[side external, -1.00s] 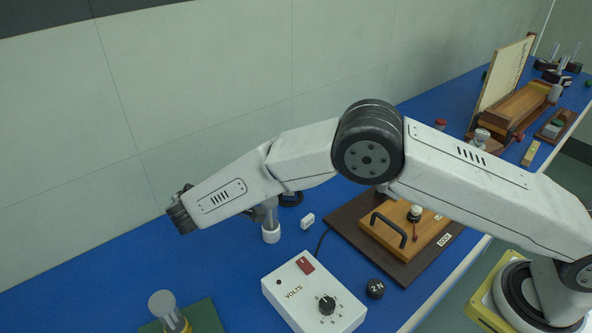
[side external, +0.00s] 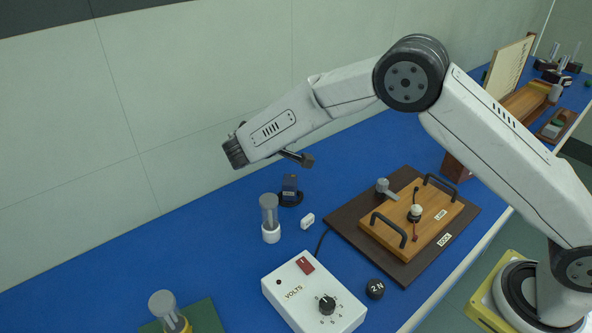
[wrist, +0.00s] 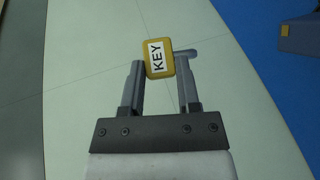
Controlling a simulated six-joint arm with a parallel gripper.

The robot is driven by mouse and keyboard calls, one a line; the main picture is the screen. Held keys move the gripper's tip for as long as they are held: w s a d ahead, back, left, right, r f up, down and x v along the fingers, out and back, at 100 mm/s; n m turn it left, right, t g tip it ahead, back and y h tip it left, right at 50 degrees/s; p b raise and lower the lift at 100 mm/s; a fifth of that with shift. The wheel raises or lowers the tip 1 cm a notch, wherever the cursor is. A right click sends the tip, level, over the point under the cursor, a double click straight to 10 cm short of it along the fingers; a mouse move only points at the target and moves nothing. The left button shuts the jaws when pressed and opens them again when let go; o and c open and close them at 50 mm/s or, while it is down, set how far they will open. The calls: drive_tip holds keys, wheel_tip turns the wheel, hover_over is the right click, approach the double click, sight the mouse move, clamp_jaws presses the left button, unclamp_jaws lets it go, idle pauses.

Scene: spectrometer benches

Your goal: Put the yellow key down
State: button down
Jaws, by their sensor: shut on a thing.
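The yellow key (wrist: 160,57) is a small block with rounded corners and a white label reading KEY. In the wrist view it sits between the two fingers of my gripper (wrist: 160,72), which is shut on it, and a grey shaft sticks out to its right. The key is held in the air, with wall and some blue bench behind it. In the side view I cannot pick out the yellow key. A dark grey piece (side external: 300,158) shows below my forearm there, but whether it is a finger I cannot tell.
A wooden board with two black handles (side external: 404,226) lies on a dark brown base (side external: 350,230). A white VOLTS box (side external: 312,300), a black 2 N knob (side external: 375,288), a grey-and-white cylinder (side external: 269,222) and a dark upright holder (side external: 290,190) stand nearby.

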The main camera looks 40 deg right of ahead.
drive_tip(key=s+d+m+g+h, duration=0.1)
drive_tip(key=s+d+m+g, duration=0.15)
drive_tip(key=s+d, duration=0.6)
drive_tip(key=s+d+m+g, duration=0.1)
drive_tip(key=s+d+g, duration=0.25)
drive_tip(key=d, duration=0.95)
drive_tip(key=s+d+m+g+h, duration=0.1)
drive_tip(key=s+d+m+g, duration=0.1)
drive_tip(key=s+d, duration=0.7)
drive_tip(key=f, duration=0.1)
drive_tip(key=w+d+f, duration=0.1)
drive_tip(key=f, duration=0.1)
drive_tip(key=w+d+f, duration=0.1)
drive_tip(key=f, duration=0.1)
drive_tip(key=shift+w+d, duration=0.1)
drive_tip(key=shift+w, duration=0.05)
drive_tip(key=shift+w, duration=0.1)
drive_tip(key=w+d+f, duration=0.2)
drive_tip(key=w, duration=0.1)
drive_tip(key=w+d+f, duration=0.2)
drive_tip(key=w+f, duration=0.1)
drive_tip(key=w, duration=0.1)
drive_tip(key=w+d+f, duration=0.2)
drive_tip(key=w+f, duration=0.1)
drive_tip(key=shift+w, duration=0.2)
drive_tip(key=shift+w+d+f, duration=0.4)
drive_tip(key=shift+w+f, duration=0.2)
drive_tip(key=shift+f, duration=0.15)
